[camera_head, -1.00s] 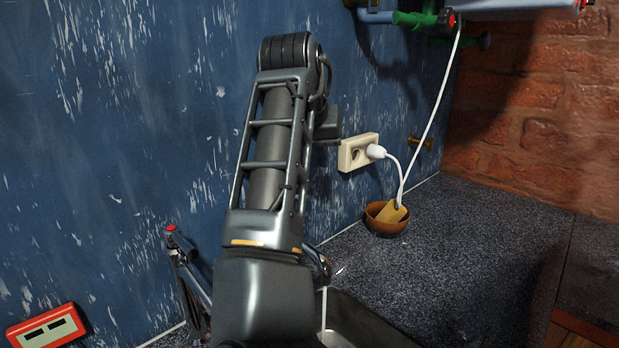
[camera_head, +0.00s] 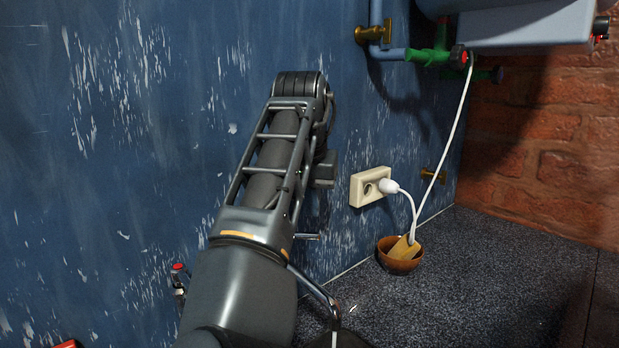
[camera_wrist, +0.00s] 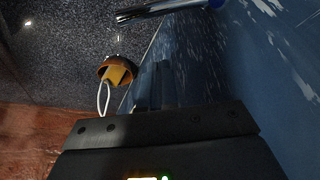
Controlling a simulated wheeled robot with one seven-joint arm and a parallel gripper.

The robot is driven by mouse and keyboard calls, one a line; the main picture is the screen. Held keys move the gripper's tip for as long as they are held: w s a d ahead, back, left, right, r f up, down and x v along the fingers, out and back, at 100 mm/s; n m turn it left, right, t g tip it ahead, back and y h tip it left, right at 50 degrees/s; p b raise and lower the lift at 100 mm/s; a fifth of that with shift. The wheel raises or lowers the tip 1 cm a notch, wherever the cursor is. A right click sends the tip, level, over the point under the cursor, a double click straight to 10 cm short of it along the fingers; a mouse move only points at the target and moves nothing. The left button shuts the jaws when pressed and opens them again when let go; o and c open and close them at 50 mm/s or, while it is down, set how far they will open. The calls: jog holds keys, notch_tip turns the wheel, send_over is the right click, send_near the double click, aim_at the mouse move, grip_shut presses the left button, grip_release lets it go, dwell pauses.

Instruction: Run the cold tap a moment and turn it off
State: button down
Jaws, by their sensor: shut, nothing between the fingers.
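The tap is partly hidden behind my arm in the head view. Its red-capped handle (camera_head: 178,270) shows left of my arm, and its chrome spout (camera_head: 318,290) shows to the right. In the wrist view the chrome tap (camera_wrist: 160,11) lies along the top edge, with a blue cap (camera_wrist: 216,3) at its right end. My gripper (camera_wrist: 155,72) is shut and empty beside the blue wall in the wrist view, apart from the tap. In the head view my arm hides the fingers. I see no water running.
A wall socket (camera_head: 370,187) holds a white plug and cord. A brown bowl (camera_head: 387,265) with a yellowish block in it stands on the dark speckled counter (camera_head: 455,285). Blue and green pipes (camera_head: 430,56) are at upper right. The counter right of the bowl is clear.

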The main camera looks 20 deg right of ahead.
jog(key=shift+s+a+f+p, duration=0.25)
jog(key=shift+s+a+f, duration=0.15)
jog(key=shift+s+a, duration=0.25)
jog(key=shift+s+a+f+p, duration=0.25)
jog(key=shift+s+a+f, duration=0.15)
jog(key=shift+s, duration=0.4)
